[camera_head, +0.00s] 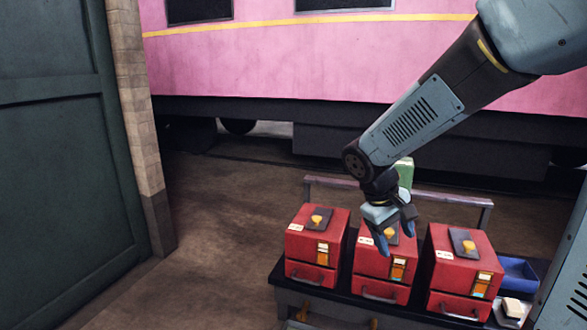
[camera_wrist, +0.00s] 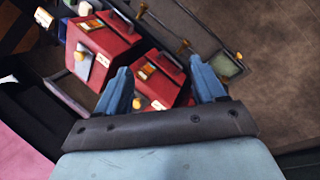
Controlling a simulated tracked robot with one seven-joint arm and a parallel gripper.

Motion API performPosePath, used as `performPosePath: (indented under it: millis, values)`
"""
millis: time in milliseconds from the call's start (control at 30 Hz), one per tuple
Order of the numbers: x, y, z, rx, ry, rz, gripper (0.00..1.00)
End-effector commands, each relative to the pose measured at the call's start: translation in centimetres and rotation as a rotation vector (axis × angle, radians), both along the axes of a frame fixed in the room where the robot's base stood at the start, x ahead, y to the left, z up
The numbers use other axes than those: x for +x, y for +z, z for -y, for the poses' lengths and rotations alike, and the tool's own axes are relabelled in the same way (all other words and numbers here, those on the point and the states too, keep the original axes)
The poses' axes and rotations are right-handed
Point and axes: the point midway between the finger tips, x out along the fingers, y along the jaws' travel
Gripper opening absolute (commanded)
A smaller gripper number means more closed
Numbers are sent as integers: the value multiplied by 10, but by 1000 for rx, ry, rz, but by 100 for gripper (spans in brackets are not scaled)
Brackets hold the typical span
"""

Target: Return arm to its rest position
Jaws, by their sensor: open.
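My gripper (camera_head: 390,232) is at the end of my arm, which reaches in from the upper right in the head view. It is open and points down over the middle red box (camera_head: 382,289), in front of that box's top. In the wrist view both blue fingers of my gripper (camera_wrist: 165,92) stand apart with nothing between them that I can see held. The middle box's yellow knob is close to the fingers; whether they touch it I cannot tell.
A left red box (camera_head: 312,272) and a right red box (camera_head: 455,275) stand on the same dark cart (camera_head: 345,300). A blue bin (camera_head: 518,272) is at its right. A green object (camera_head: 405,170) is partly hidden behind my gripper. A pink carriage (camera_head: 250,65) stands behind; open floor lies left.

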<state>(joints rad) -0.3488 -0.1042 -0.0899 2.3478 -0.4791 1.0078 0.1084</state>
Motion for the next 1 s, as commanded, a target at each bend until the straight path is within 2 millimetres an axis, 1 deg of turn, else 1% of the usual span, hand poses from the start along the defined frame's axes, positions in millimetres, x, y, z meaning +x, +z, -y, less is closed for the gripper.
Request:
performPosePath:
  millis: [33,100,367,600,800,1000]
  values:
    - [-7,9,4,32,-26,29,69]
    - [-17,20,7,77,-57,62,69]
    - [-55,54,15,229,-161,195,69]
    - [-90,81,18,356,-243,333,69]
    - [-115,99,16,442,-294,442,69]
    - [-129,107,13,486,-319,504,69]
